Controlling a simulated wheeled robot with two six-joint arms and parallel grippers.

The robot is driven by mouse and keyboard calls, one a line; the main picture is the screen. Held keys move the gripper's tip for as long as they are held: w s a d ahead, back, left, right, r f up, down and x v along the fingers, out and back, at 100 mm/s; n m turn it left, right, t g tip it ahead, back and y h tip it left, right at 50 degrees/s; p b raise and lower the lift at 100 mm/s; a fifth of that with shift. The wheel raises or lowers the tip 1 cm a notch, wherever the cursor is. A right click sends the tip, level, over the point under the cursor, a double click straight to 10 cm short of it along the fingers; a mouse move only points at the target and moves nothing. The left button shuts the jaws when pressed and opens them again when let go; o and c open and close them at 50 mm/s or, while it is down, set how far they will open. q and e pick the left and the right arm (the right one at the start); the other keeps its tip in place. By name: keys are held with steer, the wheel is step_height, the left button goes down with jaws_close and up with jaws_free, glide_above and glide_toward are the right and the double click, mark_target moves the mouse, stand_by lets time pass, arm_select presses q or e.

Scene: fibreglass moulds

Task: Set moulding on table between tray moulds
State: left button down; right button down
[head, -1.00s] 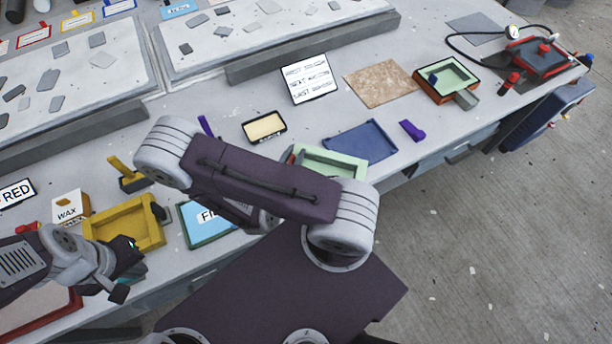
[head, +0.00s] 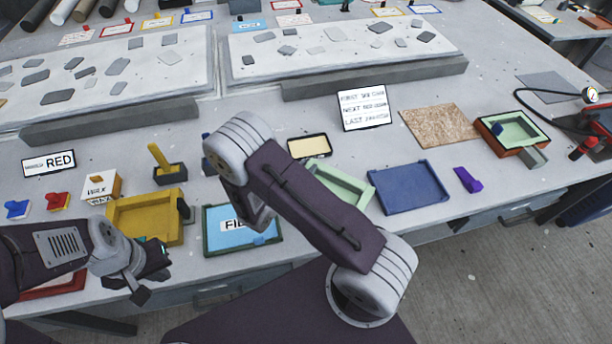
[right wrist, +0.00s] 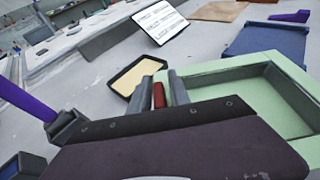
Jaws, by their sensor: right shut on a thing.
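A pale green tray moulding (head: 343,184) shows in the head view beside my right arm, left of a blue tray mould (head: 410,188). A yellow tray mould (head: 145,216) stands further left. In the right wrist view the green moulding (right wrist: 240,95) fills the right side. My right gripper (right wrist: 165,92) is shut at the moulding's left side, with a small red piece (right wrist: 158,95) showing between its fingers. Whether the moulding touches the table cannot be told. In the head view my arm hides the right gripper. My left gripper (head: 155,270) is near the table's front edge, its jaws unclear.
A blue FILE tray (head: 225,237) lies right of the yellow mould. A cream-filled dark tray (head: 309,147) and a sign (head: 364,110) stand behind the green moulding. A purple wedge (head: 467,180) lies right of the blue mould. A brown board (head: 440,125) lies behind it.

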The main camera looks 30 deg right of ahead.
step_height(320, 180, down, 4)
steer(key=shift+f, duration=0.1)
steer(key=c, duration=1.2)
jaws_free()
